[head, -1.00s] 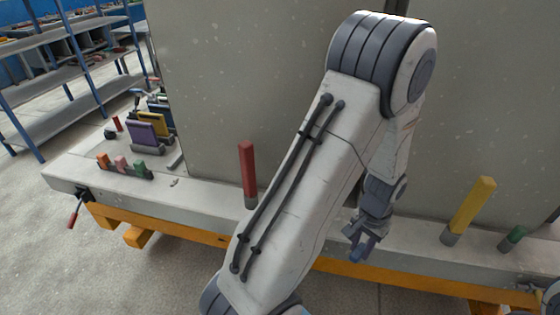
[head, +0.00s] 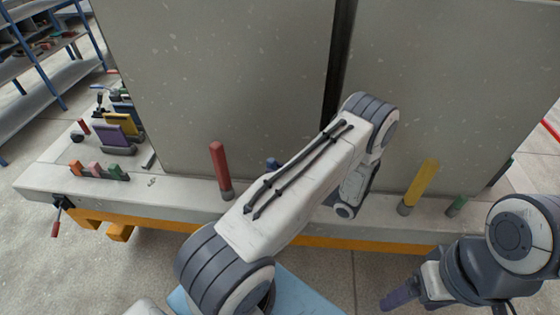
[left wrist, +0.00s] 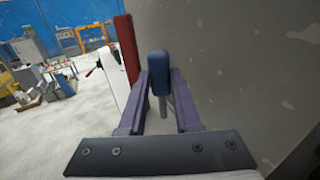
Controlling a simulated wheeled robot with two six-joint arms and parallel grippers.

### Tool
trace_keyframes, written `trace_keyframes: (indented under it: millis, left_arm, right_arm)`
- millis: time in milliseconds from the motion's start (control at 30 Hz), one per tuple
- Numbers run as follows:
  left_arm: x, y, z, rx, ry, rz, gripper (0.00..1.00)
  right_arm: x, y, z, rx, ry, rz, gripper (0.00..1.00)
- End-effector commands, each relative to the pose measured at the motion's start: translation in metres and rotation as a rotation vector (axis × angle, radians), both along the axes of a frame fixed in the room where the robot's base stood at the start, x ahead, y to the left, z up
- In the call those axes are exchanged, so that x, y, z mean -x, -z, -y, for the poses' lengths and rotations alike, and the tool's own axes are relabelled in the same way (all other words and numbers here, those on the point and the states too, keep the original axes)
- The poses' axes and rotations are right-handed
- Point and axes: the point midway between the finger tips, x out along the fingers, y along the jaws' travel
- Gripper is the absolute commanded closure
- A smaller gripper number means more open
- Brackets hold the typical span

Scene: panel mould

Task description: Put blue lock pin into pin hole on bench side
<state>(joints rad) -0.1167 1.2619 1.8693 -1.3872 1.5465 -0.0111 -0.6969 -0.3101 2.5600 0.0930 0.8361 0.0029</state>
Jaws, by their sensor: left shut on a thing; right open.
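The blue lock pin (left wrist: 159,66) is upright between the purple fingers of my left gripper (left wrist: 161,88), which is shut on it. Its thick blue top stands above the fingers and a thin grey shank shows below. In the head view a bit of blue (head: 272,163), seemingly the pin, shows behind my left arm, which hides my left gripper there. The bench side (head: 180,208) is partly covered by that arm, and I cannot make out the pin hole. My right gripper (head: 400,298) is open at the bottom right, in front of the bench and apart from it.
Tall grey panels (head: 230,80) stand on the bench. A red post (head: 220,170), a yellow post (head: 421,185) and a short green post (head: 457,205) stand along the front edge. Coloured blocks (head: 96,170) sit at the left end.

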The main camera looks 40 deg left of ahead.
Motion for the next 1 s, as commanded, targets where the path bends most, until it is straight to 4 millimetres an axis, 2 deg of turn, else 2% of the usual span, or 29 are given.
trace_keyframes:
  millis: [133, 567, 1000]
  left_arm:
    - [-0.008, -0.004, 0.001, -0.029, 0.043, 0.000, 1.00]
    - [-0.008, -0.007, 0.002, -0.026, 0.044, 0.002, 1.00]
    - [-0.008, 0.032, 0.002, -0.026, 0.043, 0.002, 1.00]
  right_arm:
    - [0.000, -0.003, 0.000, 0.000, 0.000, 0.000, 0.23]
    - [0.000, -0.003, 0.000, 0.000, 0.000, 0.000, 0.23]
    - [0.000, 0.030, 0.000, 0.000, -0.001, 0.000, 0.23]
